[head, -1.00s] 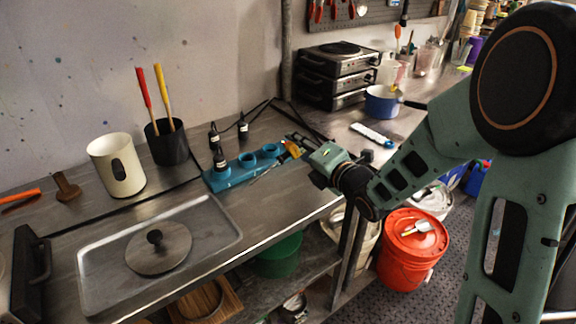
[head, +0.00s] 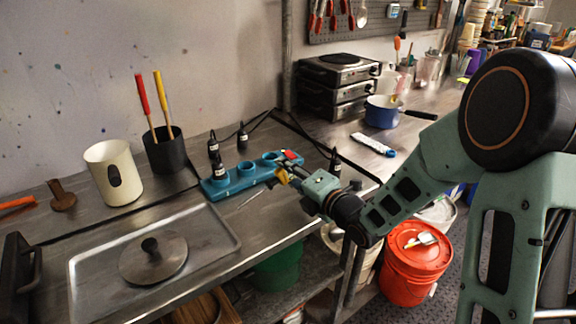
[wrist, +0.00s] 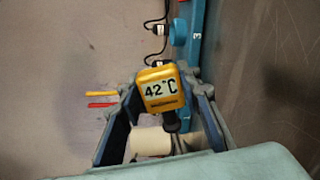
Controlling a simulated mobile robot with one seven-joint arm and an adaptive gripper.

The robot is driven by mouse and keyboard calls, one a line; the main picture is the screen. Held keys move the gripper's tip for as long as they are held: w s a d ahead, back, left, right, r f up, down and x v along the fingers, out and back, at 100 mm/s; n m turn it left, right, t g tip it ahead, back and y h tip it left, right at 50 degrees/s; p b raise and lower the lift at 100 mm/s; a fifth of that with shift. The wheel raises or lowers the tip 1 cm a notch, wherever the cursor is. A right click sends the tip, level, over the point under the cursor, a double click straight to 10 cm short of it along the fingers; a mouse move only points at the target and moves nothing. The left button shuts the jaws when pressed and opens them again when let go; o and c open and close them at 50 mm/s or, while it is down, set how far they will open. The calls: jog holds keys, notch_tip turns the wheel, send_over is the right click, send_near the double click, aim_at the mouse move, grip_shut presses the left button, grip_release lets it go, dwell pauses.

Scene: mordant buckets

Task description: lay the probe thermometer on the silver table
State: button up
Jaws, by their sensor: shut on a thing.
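The probe thermometer has a yellow head (wrist: 160,90) whose display reads 42 °C in the wrist view. My gripper (head: 285,174) is shut on it, and in the head view a thin metal probe (head: 250,197) sticks out toward the lower left. The gripper and thermometer are over the right part of the silver table (head: 268,222), in front of the blue holder (head: 240,178). I cannot tell whether the probe tip touches the table.
The blue holder also shows in the wrist view (wrist: 193,35). A metal tray with a lid (head: 152,258), a cream canister (head: 113,172) and a black pot (head: 165,150) stand to the left. Bare tabletop lies between tray and gripper.

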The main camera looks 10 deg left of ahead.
jog(key=shift+f+b, duration=1.9)
jog(key=shift+b, duration=0.55)
jog(key=o, duration=1.2)
jog(key=v, duration=1.2)
jog(key=shift+r, duration=0.1)
